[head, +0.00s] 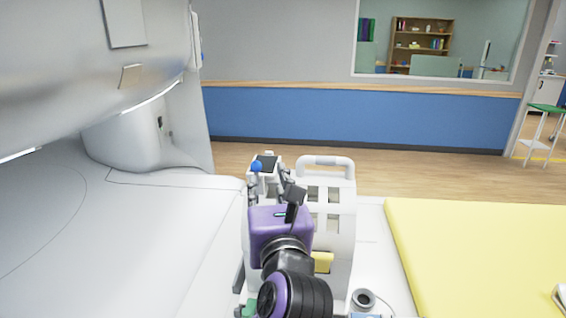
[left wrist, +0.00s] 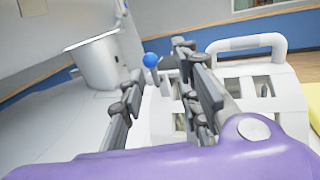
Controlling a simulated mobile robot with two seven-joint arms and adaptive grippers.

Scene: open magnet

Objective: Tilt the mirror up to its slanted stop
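The mirror appears to be the small dark panel (head: 267,161) in a white mount at the far left top of a white slotted head coil (head: 325,168). A blue ball knob (head: 256,166) sits at its left edge. The knob (left wrist: 151,60) and part of the dark panel (left wrist: 170,62) also show in the left wrist view. My left gripper (head: 268,184) is open and empty. Its fingers (left wrist: 158,76) point at the knob, which shows beyond and between them, apparently untouched. Its purple body hides part of the coil. My right gripper is not in view.
The big white scanner housing (head: 60,80) curves over the left side. A yellow pad (head: 460,245) lies to the right of the coil. A small round dark-centred item (head: 364,299) lies near the front. Open floor and a blue wall band (head: 400,118) are behind.

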